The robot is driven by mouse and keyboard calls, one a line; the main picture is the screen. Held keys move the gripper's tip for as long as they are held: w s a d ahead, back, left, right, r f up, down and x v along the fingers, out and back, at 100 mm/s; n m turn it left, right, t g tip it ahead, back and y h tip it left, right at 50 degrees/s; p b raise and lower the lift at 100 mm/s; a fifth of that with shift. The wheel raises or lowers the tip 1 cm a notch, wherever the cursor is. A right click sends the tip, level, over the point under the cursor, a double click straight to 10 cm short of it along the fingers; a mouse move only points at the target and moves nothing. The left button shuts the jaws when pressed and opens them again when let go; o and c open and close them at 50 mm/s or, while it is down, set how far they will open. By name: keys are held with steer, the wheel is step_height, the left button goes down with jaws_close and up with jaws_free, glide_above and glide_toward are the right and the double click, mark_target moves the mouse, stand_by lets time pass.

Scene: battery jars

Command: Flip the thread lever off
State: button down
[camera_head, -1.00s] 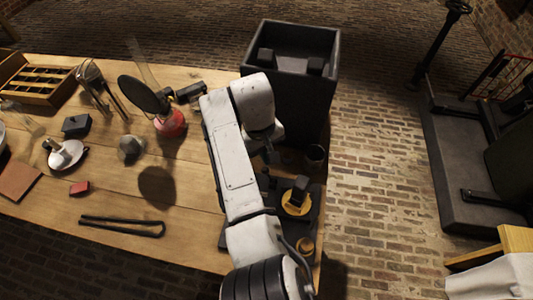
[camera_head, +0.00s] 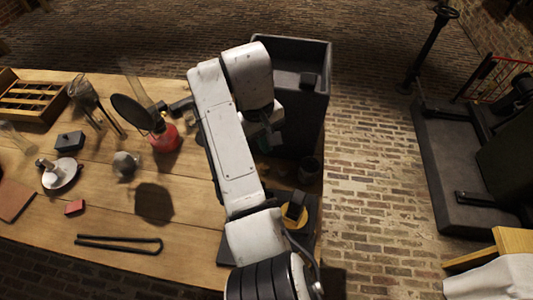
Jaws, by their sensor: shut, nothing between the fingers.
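My gripper (camera_head: 266,139) hangs below the white wrist of my arm, in front of the tall dark box. It is small and dark in this view, its fingers look shut and it holds nothing I can see. A dark fixture with a round yellow disc and a black block on top (camera_head: 295,210) stands at the table's right end, partly behind my forearm. I cannot make out a part that is clearly the thread lever; my arm hides much of this area. I cannot tell whether my gripper touches anything.
The tall open dark box (camera_head: 313,90) stands at the table's right end, with a dark cup (camera_head: 308,168) near it. A red burner (camera_head: 164,138), a round mirror (camera_head: 132,112), a white dish (camera_head: 62,176) and black tongs (camera_head: 118,243) lie left.

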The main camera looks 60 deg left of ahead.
steer(key=shift+s+a+r, duration=0.1)
steer(key=shift+r, duration=0.8)
steer(key=shift+s+a+r, duration=0.1)
steer(key=shift+r, duration=0.75)
steer(key=w+d+f+m+y, duration=0.1)
steer(key=w+d+f+m, duration=0.3)
steer(key=d, duration=0.8)
steer(key=w+d+f+m+t+y, duration=0.1)
steer(key=w+d+f+m, duration=0.35)
steer(key=d, duration=0.75)
steer(key=w+d+f+m+y, duration=0.15)
steer(key=d+f, duration=0.45)
steer(key=d, duration=0.6)
steer(key=s+d+r+m+t+h, duration=0.1)
steer(key=s+d+m, duration=0.4)
steer(key=d, duration=0.8)
steer(key=s+d+r+m+t+h, duration=0.1)
steer(key=s+d+m+t+h, duration=0.15)
steer(key=s+d, duration=0.75)
steer(key=s+d+f+m+g+b, duration=0.1)
steer(key=s+d+f+g+b, duration=0.1)
steer(key=s+f, duration=0.5)
steer(key=d+g, duration=0.1)
steer(key=g, duration=0.1)
steer(key=shift+d+g+y, duration=0.3)
steer(key=shift+g, duration=0.05)
